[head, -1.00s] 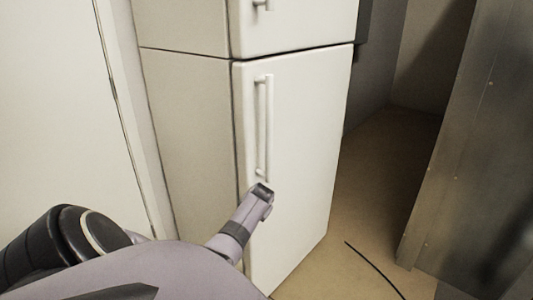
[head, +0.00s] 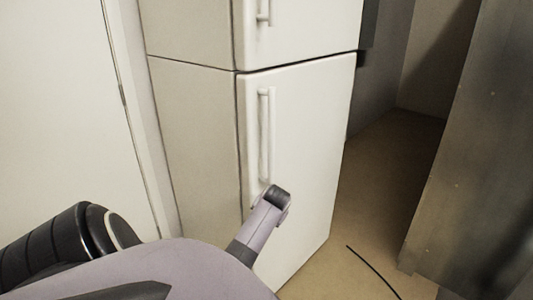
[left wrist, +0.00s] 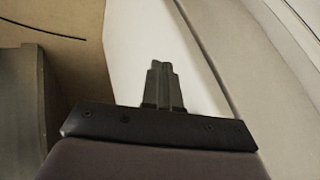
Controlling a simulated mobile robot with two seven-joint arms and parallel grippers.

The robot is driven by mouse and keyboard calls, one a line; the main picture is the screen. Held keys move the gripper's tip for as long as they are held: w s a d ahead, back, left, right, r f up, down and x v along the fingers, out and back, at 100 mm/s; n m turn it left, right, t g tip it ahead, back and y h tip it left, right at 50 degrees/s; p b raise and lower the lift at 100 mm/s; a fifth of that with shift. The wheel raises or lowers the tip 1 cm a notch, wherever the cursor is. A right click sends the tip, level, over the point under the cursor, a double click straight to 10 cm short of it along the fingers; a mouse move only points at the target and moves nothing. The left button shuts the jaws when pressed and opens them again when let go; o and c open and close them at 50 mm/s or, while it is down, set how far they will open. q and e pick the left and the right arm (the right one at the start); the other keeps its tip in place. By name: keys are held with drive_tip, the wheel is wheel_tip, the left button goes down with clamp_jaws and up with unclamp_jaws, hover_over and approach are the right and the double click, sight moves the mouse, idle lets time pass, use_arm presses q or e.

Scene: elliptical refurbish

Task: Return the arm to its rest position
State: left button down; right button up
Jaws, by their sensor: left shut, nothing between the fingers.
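My left arm comes in from the lower left of the head view, in front of a white fridge (head: 304,140). The tip of that arm overlaps the lower end of the fridge door's vertical handle (head: 264,130) in the picture. The head view does not show the fingers clearly. In the left wrist view my left gripper (left wrist: 163,68) is shut and empty, its two dark fingers together in front of a white surface. My right gripper is in neither view.
The fridge's upper door (head: 300,25) and lower door are both closed. A dark metal cabinet (head: 470,150) stands at the right. Brown floor (head: 375,200) with a thin black cable (head: 372,270) lies between them. A white door (head: 60,110) is at the left.

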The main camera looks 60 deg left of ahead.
use_arm(q)
drive_tip(key=shift+s+d+r, duration=0.1)
drive_tip(key=shift+d+r, duration=0.1)
drive_tip(key=shift+r, duration=0.1)
drive_tip(key=s+d+f+m+t+h, duration=0.2)
drive_tip(key=d+f+m+t, duration=0.15)
drive_tip(key=d, duration=0.65)
drive_tip(key=s+d+f+m+t+h, duration=0.25)
drive_tip(key=d+f, duration=0.25)
drive_tip(key=d, duration=0.6)
drive_tip(key=s+d+t+h, duration=0.1)
drive_tip(key=s+d, duration=0.3)
drive_tip(key=d, duration=0.4)
drive_tip(key=s+d+r+m+h, duration=0.1)
drive_tip(key=s+d+h, duration=0.2)
drive_tip(key=s+d, duration=0.2)
drive_tip(key=d, duration=0.3)
drive_tip(key=shift+s+d+t, duration=0.2)
drive_tip(key=shift+s+t, duration=0.1)
drive_tip(key=shift+t, duration=0.1)
